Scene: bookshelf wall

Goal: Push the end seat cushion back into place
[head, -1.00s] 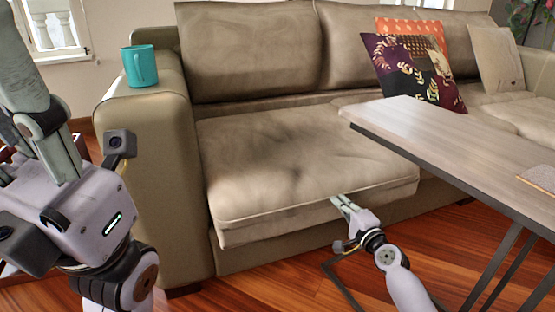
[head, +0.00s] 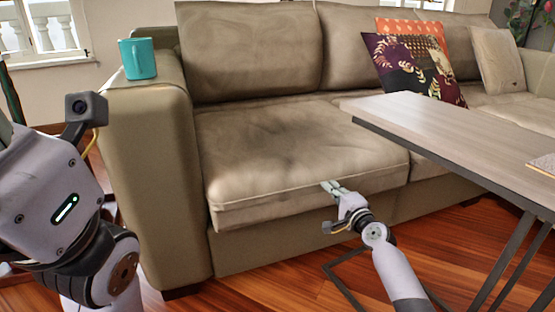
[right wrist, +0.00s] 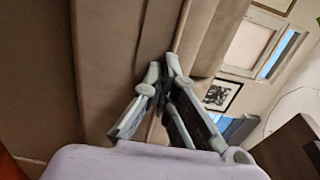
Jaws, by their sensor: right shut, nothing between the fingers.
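The end seat cushion (head: 285,150) is a beige-brown leather block at the left end of the sofa, beside the armrest. Its front edge sits slightly forward of the sofa base below it. My right gripper (head: 329,187) is shut and empty, with its fingertips at the cushion's front edge, right of the middle. In the right wrist view the closed fingertips (right wrist: 166,66) meet at the beige upholstery, apparently touching it. My left arm stands at the left of the head view, and its fingers are out of the picture.
A teal mug (head: 139,59) stands on the armrest (head: 147,130). A wooden-topped table (head: 460,140) is close on the right, overlapping the sofa in view. Patterned and plain pillows (head: 405,68) lean on the sofa's back. Open floor shows in front of the cushion.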

